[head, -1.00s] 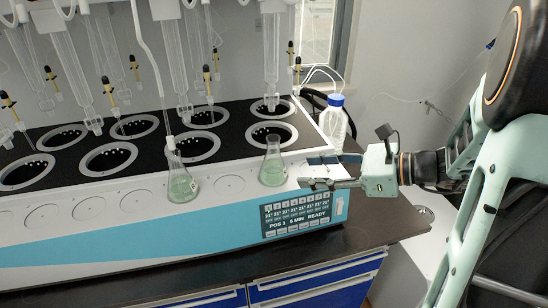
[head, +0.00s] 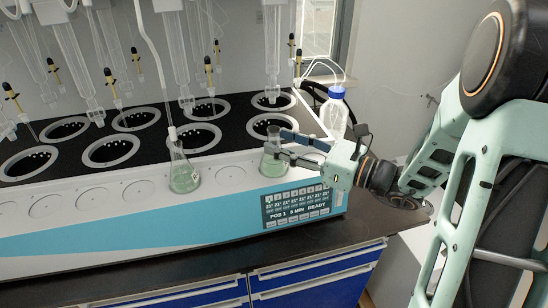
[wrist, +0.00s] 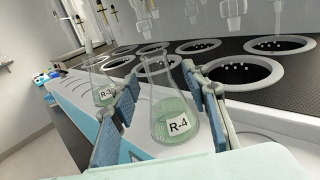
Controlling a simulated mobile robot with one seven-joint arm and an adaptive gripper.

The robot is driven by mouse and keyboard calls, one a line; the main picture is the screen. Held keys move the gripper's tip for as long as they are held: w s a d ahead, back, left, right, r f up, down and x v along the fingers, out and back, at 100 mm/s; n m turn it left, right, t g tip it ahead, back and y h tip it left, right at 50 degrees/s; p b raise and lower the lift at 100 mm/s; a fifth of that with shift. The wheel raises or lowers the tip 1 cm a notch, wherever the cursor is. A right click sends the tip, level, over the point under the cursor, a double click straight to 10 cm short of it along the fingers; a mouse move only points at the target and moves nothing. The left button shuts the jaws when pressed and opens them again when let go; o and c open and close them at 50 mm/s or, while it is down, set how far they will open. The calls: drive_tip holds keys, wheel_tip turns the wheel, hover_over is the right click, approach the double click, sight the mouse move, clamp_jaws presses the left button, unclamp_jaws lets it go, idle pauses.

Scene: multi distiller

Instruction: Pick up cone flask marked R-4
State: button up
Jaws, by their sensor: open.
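A cone flask (wrist: 178,108) with pale green liquid and a label reading R-4 stands upright between the fingers of my gripper (wrist: 160,84) in the wrist view. The gripper is open, one blue-padded finger on each side; gaps show beside the glass. In the head view this flask (head: 270,165) stands at the right end of the distiller's front ledge, with my gripper (head: 279,144) reaching around its upper part from the right. A second flask (head: 184,177) with green liquid stands to its left; in the wrist view (wrist: 104,95) its small label also seems to read R-4.
The distiller's black top (head: 160,131) has several round wells, with glass tubes hanging above. A blue-capped bottle (head: 334,116) stands behind my gripper. A thin tube enters the second flask. The front ledge (head: 95,198) is clear farther left.

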drive_tip(key=shift+x, duration=1.35)
clamp_jaws()
